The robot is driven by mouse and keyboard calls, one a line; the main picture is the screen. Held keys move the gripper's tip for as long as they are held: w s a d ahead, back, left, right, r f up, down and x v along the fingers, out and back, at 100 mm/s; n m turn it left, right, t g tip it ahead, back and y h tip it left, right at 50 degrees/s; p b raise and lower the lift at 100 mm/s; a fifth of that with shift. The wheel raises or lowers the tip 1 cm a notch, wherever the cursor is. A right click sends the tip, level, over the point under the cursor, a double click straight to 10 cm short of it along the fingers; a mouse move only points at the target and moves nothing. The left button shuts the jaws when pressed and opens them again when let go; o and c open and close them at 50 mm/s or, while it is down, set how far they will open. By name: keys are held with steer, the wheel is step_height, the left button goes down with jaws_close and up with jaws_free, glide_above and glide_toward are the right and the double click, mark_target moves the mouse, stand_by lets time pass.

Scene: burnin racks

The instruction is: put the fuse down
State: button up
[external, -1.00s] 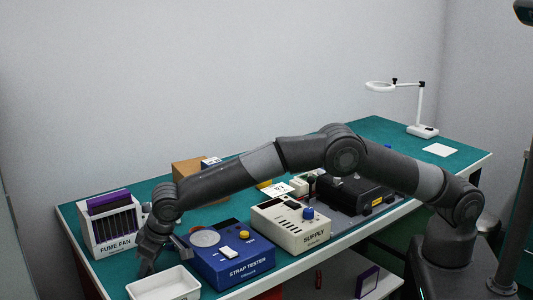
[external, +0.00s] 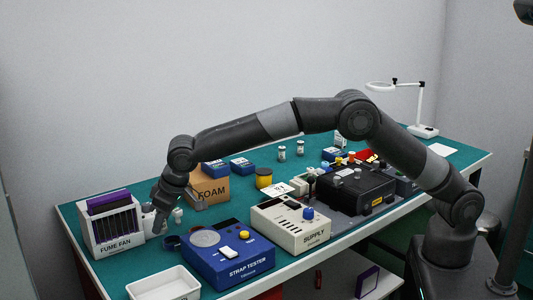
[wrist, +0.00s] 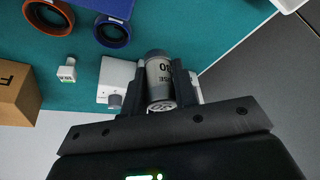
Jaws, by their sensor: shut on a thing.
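In the wrist view the fuse (wrist: 158,75) is a grey and pale cylinder with dark printed marks. My gripper (wrist: 159,82) is shut on it, one finger on each side. In the external view my gripper (external: 158,226) points down just right of the fume fan (external: 113,240), at the left end of the bench. The fuse cannot be made out there. A white device with a grey knob (wrist: 115,80) shows beside and behind the fuse in the wrist view. I cannot tell whether the fuse touches the bench.
A blue strap tester (external: 228,262) and a white tray (external: 165,287) stand in front.

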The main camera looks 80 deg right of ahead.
steer(key=s+d+r, duration=0.1)
steer(key=d+r, duration=0.3)
steer(key=r, duration=0.4)
steer(key=s+d+m+g+h, duration=0.1)
steer(key=s+d+m, duration=0.35)
steer(key=d, duration=1.85)
steer(key=s+d+m+h, duration=0.25)
steer(key=s+d, duration=0.25)
steer(key=d, duration=1.8)
steer(key=s+d+m+g, duration=0.2)
steer(key=s+d+m, duration=0.4)
steer(key=s+d, duration=1.65)
steer(key=s+d+m+g, duration=0.1)
steer(key=s+d+m, duration=0.1)
steer(key=s+d, duration=0.55)
steer(key=s+d+m+g, duration=0.15)
steer(key=s+d, duration=0.35)
steer(key=s, duration=0.5)
steer(key=shift+m+t+h, duration=0.25)
steer(key=shift+t, duration=0.2)
steer(key=w+f, duration=0.7)
steer(key=f, duration=0.1)
steer(key=w+f, duration=0.4)
steer(key=shift+w+a+f, duration=0.25)
steer(key=shift+w+a, duration=0.05)
steer(key=shift+f, duration=2)
